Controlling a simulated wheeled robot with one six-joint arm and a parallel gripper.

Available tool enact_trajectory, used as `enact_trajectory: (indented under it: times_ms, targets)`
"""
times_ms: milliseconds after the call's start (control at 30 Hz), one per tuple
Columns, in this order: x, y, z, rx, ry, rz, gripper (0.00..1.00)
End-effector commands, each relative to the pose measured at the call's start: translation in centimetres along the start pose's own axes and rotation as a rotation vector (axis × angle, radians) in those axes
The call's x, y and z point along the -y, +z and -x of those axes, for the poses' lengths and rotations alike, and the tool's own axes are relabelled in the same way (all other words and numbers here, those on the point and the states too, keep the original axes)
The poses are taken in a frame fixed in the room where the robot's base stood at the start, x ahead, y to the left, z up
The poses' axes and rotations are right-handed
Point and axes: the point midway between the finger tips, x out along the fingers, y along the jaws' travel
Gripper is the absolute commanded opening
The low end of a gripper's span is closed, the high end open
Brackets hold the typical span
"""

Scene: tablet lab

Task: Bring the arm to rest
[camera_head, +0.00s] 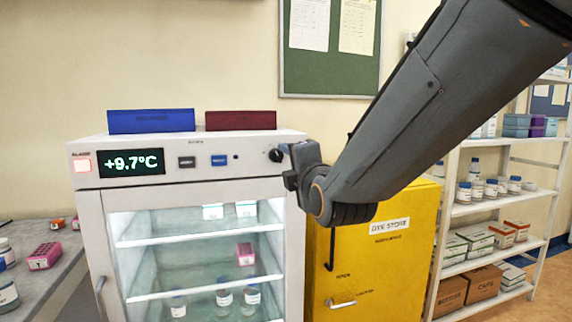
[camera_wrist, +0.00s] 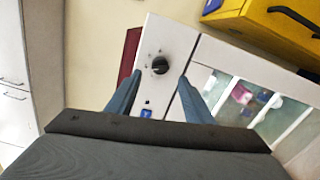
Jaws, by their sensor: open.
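My arm (camera_head: 440,100) reaches in from the upper right in the head view, sloping down to the left. My gripper (camera_head: 286,165) is at the upper right corner of the white fridge (camera_head: 88,190), close to its black knob (camera_head: 275,155). In the wrist view my gripper (camera_wrist: 160,76) is open, with its two blue-grey fingers apart. The knob (camera_wrist: 160,65) shows between and just beyond the fingertips. Nothing is between the fingers. Whether a finger touches the knob, I cannot tell.
The fridge display (camera_head: 132,162) reads +9.7°C. Blue (camera_head: 150,121) and dark red (camera_head: 240,120) boxes lie on top. A yellow cabinet (camera_head: 385,265) stands at right, below my arm. Beyond it is a white shelf rack (camera_head: 495,207). A grey bench (camera_head: 60,268) is at left.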

Motion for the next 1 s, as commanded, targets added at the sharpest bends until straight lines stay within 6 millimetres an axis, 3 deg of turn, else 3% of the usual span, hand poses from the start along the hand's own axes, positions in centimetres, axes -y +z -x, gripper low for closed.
enact_trajectory:
  times_ms: [300, 433, 567, 667, 800, 1000]
  targets:
    - [0.1, 0.0, 0.1, 0.0, -0.003, -0.003, 0.47]
    - [2.4, 0.5, 0.3, 0.003, -0.073, -0.078, 0.47]
    - [8.5, 1.6, 1.5, 0.038, -0.267, -0.297, 0.47]
    - [14.7, 2.7, 3.9, 0.121, -0.468, -0.533, 0.47]
    - [22.4, 3.8, 9.1, 0.321, -0.728, -0.863, 0.47]
    - [30.4, 4.5, 18.8, 0.758, -1.019, -1.273, 0.47]
